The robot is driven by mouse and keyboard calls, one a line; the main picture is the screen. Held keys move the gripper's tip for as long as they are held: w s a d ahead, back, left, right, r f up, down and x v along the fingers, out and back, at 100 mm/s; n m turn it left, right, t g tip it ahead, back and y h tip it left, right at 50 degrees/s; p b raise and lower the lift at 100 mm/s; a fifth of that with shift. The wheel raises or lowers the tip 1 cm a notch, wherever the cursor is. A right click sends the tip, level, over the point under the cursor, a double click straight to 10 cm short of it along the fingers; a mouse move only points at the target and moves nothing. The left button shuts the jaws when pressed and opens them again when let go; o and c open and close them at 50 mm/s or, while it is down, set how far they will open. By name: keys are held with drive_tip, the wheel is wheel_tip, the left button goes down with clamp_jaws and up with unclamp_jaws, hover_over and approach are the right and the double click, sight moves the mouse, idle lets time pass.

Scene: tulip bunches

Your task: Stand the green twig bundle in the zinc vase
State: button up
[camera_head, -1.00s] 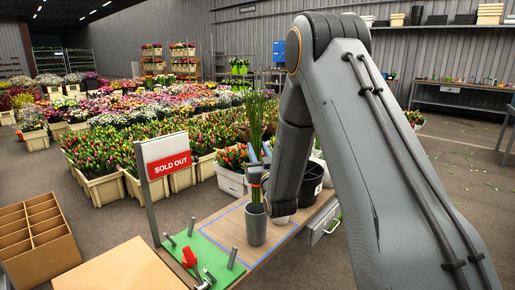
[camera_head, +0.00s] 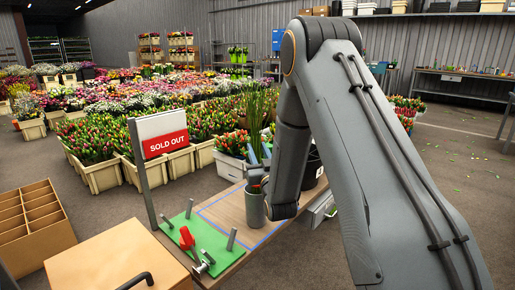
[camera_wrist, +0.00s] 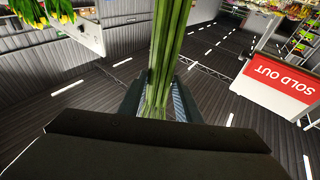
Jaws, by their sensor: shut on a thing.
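The green twig bundle (camera_head: 256,108) stands upright in the head view, its tips well above my gripper (camera_head: 260,160). My gripper is shut on the bundle. In the wrist view the long green stems (camera_wrist: 166,55) run between the two fingers (camera_wrist: 158,100). The grey zinc vase (camera_head: 254,209) stands upright on the wooden bench, directly below the gripper. The lower stems line up with the vase mouth and appear to go into it. My gripper and arm partly hide the mouth, so I cannot tell how deep they are.
A green mat (camera_head: 200,243) with grey pegs and a red item (camera_head: 187,238) lies left of the vase. A SOLD OUT sign (camera_head: 165,144) stands behind it. A black bucket (camera_head: 313,168) is behind my arm. A blue outline marks the bench (camera_head: 225,212) around the vase.

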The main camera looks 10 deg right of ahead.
wheel_tip(320, 180, down, 8)
drive_tip(key=b, duration=0.4)
idle(0.3)
drive_tip(key=shift+f+b, duration=0.3)
drive_tip(key=shift+b, duration=0.05)
drive_tip(key=shift+f, duration=0.35)
drive_tip(key=o, duration=1.3)
drive_tip(key=shift+o, duration=0.4)
drive_tip(key=o, duration=0.5)
drive_tip(key=shift+o, duration=0.2)
drive_tip(key=v, duration=0.7)
drive_tip(key=shift+s+p, duration=0.3)
drive_tip(key=shift+s, duration=0.1)
